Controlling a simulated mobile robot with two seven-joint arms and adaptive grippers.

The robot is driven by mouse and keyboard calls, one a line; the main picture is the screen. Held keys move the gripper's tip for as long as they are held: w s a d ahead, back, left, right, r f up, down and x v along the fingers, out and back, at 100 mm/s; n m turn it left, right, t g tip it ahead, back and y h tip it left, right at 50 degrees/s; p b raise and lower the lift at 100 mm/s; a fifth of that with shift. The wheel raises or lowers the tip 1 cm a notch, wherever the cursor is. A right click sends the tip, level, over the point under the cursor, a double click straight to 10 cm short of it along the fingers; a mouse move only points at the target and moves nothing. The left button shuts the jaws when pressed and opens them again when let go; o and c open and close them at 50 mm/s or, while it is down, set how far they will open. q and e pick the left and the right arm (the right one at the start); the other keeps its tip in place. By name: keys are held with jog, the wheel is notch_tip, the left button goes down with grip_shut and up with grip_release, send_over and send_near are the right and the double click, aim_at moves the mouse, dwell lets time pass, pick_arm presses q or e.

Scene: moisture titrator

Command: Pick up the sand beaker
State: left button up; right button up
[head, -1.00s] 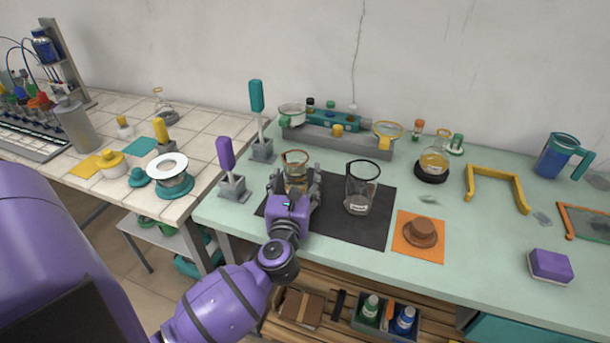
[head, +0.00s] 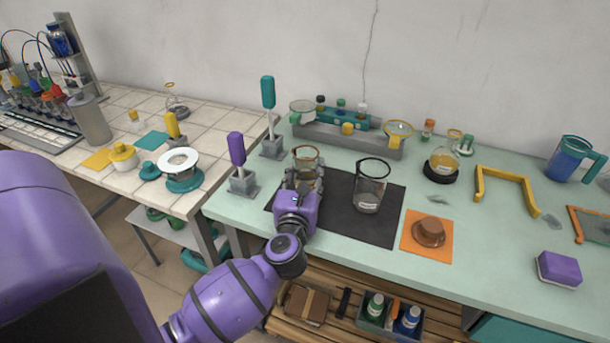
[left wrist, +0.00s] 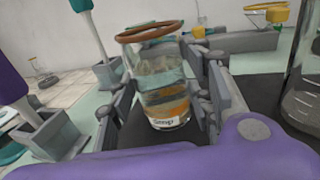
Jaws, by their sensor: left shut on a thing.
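A glass beaker with a brown-orange rim (head: 306,157) stands upright at the left end of the black mat (head: 338,222). In the left wrist view, this beaker (left wrist: 160,72) has amber-brown contents low in the glass and a white label that seems to begin "Samp". My left gripper (head: 304,180) is shut on it, with one finger on each side of the glass. In the left wrist view, the fingers of the left gripper (left wrist: 161,92) flank the beaker. I cannot tell whether its base touches the mat. My right gripper is not in view.
A black-rimmed beaker (head: 371,187) stands close on the right on the mat. Purple-handled (head: 237,150) and teal-handled (head: 268,93) tools stand in grey holders on the left. A grey rack (head: 350,137) is behind. An orange mat (head: 413,244) with a brown knob lies to the right.

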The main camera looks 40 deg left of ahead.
aim_at(314, 157)
pick_arm(q)
notch_tip(314, 157, up, 3)
jog(key=shift+f, duration=0.15)
jog(key=d+r, duration=0.1)
jog(key=s+d+r+p, duration=0.1)
jog(key=r, duration=0.1)
jog(key=d+r, duration=0.1)
jog(key=r, duration=0.1)
jog(key=shift+s+d+r, duration=0.15)
jog(key=shift+s+d, duration=0.1)
jog(key=shift+d, duration=0.1)
jog(key=s+d+r, duration=0.4)
jog(key=d, duration=0.5)
jog(key=shift+r, duration=0.4)
jog(key=o, duration=1)
jog(key=shift+d, duration=0.1)
jog(key=shift+c, duration=0.2)
jog(key=c, duration=1.1)
grip_shut()
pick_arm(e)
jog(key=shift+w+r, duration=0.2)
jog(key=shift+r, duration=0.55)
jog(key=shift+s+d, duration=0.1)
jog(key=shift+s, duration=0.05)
